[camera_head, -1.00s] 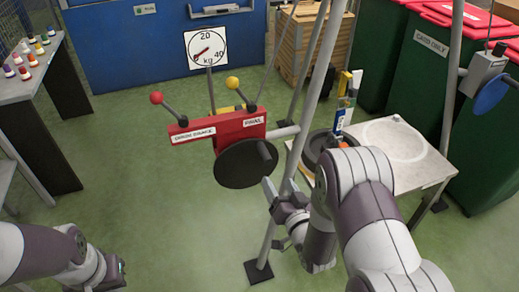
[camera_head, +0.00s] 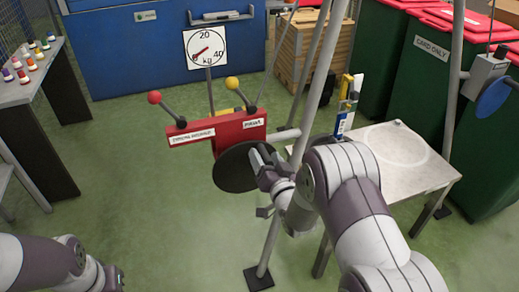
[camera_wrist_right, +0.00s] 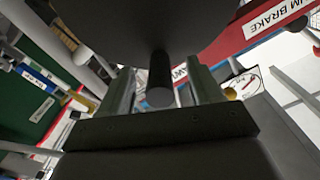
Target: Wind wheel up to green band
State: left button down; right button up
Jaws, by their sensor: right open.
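The black wheel (camera_head: 232,170) is a round disc on the front of a red winch box (camera_head: 217,132). Its short dark handle (camera_wrist_right: 160,82) sticks out towards the right wrist camera. My right gripper (camera_head: 263,162) is at the wheel, its two open fingers (camera_wrist_right: 160,92) on either side of the handle, with visible gaps. The white kg dial (camera_head: 206,47) hangs behind the winch, its red needle pointing to the lower left. I cannot make out a green band. My left gripper (camera_head: 113,280) is low at the left, away from the winch; its fingers are unclear.
Two levers rise from the winch box, with a red knob (camera_head: 154,97) and a yellow knob (camera_head: 232,83). Grey poles (camera_head: 305,105) stand just right of the wheel. A pale table (camera_head: 420,165) is at the right, and a bench with small jars (camera_head: 20,92) is at the far left.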

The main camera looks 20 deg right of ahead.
grip_shut()
jog(key=shift+d+f+m, duration=0.35)
jog(key=shift+m, duration=0.15)
jog(key=m, duration=0.1)
jog(key=d+f+m+b, duration=0.1)
jog(key=shift+s+d+m, duration=0.1)
jog(key=shift+d+m, duration=0.15)
jog(key=shift+m, duration=0.05)
jog(key=shift+f, duration=0.15)
